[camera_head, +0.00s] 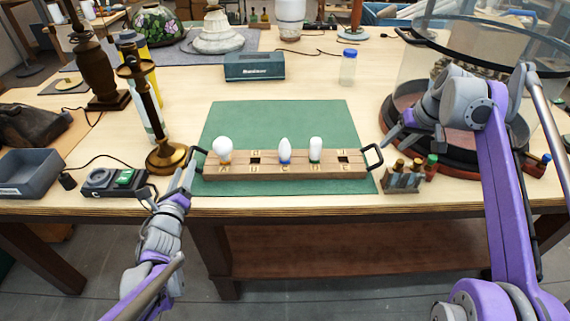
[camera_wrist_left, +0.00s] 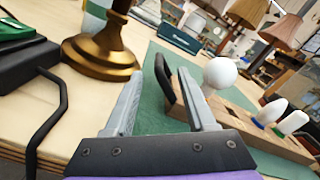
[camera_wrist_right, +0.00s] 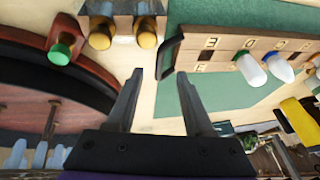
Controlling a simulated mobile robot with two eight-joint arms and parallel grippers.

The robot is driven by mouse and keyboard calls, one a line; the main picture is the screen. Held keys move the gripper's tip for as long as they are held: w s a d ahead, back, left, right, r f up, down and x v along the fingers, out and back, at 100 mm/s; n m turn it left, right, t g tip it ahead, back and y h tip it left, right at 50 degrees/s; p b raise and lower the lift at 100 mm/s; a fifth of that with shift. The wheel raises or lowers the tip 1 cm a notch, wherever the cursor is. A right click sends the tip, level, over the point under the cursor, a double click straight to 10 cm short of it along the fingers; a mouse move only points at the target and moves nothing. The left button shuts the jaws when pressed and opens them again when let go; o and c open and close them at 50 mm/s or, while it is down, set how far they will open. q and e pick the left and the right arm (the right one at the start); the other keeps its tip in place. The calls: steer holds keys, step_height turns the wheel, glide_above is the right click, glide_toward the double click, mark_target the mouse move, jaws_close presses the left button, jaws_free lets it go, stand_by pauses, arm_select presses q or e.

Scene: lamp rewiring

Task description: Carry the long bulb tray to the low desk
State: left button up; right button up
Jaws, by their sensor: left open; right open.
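The long wooden bulb tray (camera_head: 270,173) lies on the green mat (camera_head: 240,118) near the table's front edge. It has a black handle at each end and letter-marked slots holding three white bulbs: a round one (camera_head: 223,147), a pointed one (camera_head: 285,150) and a blunt one (camera_head: 315,149). My left gripper (camera_wrist_left: 160,75) is open at the left handle (camera_wrist_left: 164,80), which shows between its fingers in the left wrist view. My right gripper (camera_wrist_right: 161,74) is open close to the right handle (camera_wrist_right: 168,57); contact is not clear in either case.
A brass lamp stand (camera_head: 165,155) and a black switch box (camera_head: 115,181) stand close to my left gripper. A small block with brass pieces (camera_head: 402,178) and a round dark-red base (camera_head: 455,160) crowd my right gripper. The wood behind the mat is mostly clear.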

mark_target(192, 149)
arm_select(q)
steer(key=w, duration=0.8)
steer(key=shift+w+a, duration=0.15)
steer(key=shift+a, duration=0.05)
arm_select(e)
steer(key=x, duration=0.8)
steer(key=shift+a+f, duration=0.1)
steer(key=shift+f, duration=0.05)
arm_select(q)
steer(key=shift+c, duration=0.3)
arm_select(e)
steer(key=shift+c, duration=0.3)
arm_select(q)
jaws_close()
arm_select(e)
jaws_close()
